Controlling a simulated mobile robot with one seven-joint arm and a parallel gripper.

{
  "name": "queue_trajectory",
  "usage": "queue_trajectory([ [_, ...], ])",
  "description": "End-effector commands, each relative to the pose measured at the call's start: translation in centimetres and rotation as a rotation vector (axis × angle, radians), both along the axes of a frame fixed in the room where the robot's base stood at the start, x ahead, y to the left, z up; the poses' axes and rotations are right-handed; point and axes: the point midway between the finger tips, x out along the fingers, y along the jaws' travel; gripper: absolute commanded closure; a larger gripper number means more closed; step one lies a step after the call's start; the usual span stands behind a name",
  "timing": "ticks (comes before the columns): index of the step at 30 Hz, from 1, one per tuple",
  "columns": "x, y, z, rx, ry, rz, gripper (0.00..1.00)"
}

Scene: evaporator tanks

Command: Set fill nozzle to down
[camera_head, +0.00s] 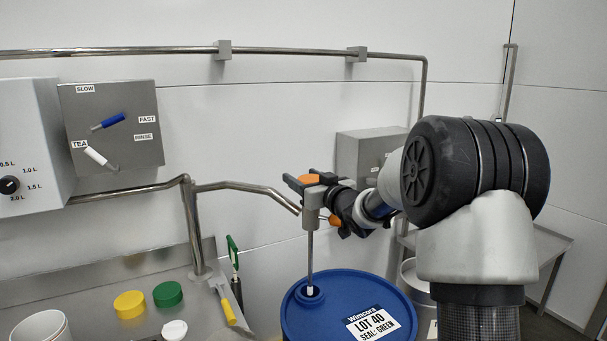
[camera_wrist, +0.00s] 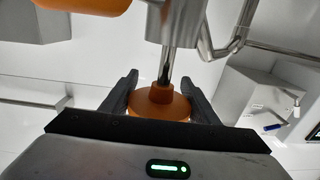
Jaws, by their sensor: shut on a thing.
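The fill nozzle (camera_head: 311,207) is a grey upright head at the end of a steel pipe arm, with a thin metal rod (camera_head: 310,250) running straight down. The rod's lower end meets a pale opening in the top of the blue drum (camera_head: 293,308); how deep it goes is hidden. My gripper (camera_head: 307,182) is shut on an orange knob (camera_head: 308,178) at the nozzle's top. In the wrist view, the dark fingers of my gripper (camera_wrist: 160,95) flank the orange knob (camera_wrist: 158,106), with its metal stem behind. A second orange part (camera_head: 335,220) sits lower on the nozzle's side.
A grey panel (camera_head: 130,142) with blue and white levers is on the left wall, beside a dial box (camera_head: 22,150). Yellow (camera_head: 130,304) and green (camera_head: 168,293) caps and a yellow-handled tool (camera_head: 228,310) lie on the steel counter. A grey box (camera_head: 362,150) is behind my arm.

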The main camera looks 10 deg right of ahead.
Motion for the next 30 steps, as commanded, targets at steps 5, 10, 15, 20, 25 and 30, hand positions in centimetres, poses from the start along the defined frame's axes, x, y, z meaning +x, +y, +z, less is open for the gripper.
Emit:
queue_trajectory([
  [5, 0.0, -0.1, -0.5, -0.002, 0.005, -0.002, 0.85],
  [10, 0.0, -0.1, -0.5, -0.002, 0.005, -0.002, 0.85],
  [15, 0.0, -0.1, -0.4, 0.000, 0.004, -0.002, 0.27],
  [20, 0.0, -0.1, -0.4, 0.000, 0.002, -0.001, 0.26],
  [25, -0.2, -0.1, -0.3, -0.001, 0.002, -0.001, 0.26],
  [30, -1.9, -0.8, -0.2, -0.001, 0.003, -0.003, 0.26],
])
